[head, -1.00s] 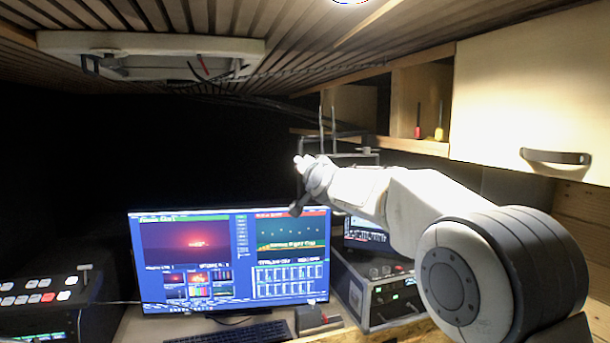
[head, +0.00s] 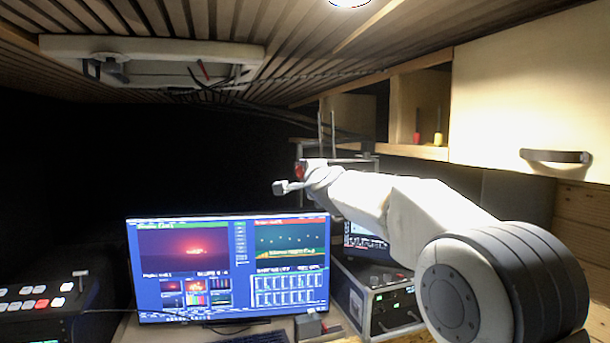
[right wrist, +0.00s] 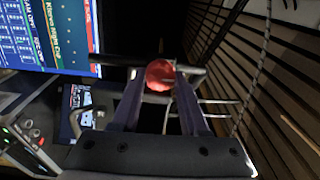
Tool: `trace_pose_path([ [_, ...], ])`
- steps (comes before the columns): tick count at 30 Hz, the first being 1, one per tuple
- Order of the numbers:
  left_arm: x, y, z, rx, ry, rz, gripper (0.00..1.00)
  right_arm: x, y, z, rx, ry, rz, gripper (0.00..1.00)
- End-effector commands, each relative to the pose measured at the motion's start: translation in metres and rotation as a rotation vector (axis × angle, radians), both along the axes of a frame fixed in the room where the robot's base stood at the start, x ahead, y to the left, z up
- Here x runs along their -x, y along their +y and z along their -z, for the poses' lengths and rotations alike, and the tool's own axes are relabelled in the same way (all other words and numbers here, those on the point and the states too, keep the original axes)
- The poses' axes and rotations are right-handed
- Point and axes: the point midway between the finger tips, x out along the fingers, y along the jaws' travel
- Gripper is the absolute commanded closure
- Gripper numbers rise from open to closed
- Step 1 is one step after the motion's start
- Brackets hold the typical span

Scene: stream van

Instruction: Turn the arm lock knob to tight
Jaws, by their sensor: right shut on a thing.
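The arm lock knob is a round red knob (right wrist: 160,75), between the two fingers of my right gripper (right wrist: 160,88) in the right wrist view. The gripper is shut on it. A dark bar (right wrist: 110,60) runs across behind the knob. In the head view the red knob (head: 299,171) shows small at the tip of my right gripper (head: 303,175), above the monitor's right edge. The fingers are small there and partly hidden by the wrist. I cannot read any tight mark. My left gripper is not in view.
A large lit monitor (head: 235,265) stands below the gripper. An equipment case (head: 375,300) is under the arm. A control panel (head: 40,305) sits at the left. A cabinet (head: 520,110) with a handle hangs at the right. The dark space left of the gripper looks free.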

Motion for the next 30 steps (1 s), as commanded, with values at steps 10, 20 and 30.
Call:
trace_pose_path([
  [10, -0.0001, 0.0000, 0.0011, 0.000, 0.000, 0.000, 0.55, -0.0002, -0.0005, 0.0004, -0.049, 0.011, 0.001, 1.00],
  [20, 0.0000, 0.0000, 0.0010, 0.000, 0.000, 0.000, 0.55, -0.0002, -0.0004, 0.0005, -0.050, 0.011, 0.001, 0.45],
  [30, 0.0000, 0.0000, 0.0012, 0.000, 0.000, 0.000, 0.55, 0.0000, -0.0002, 0.0005, -0.047, 0.011, 0.000, 0.26],
])
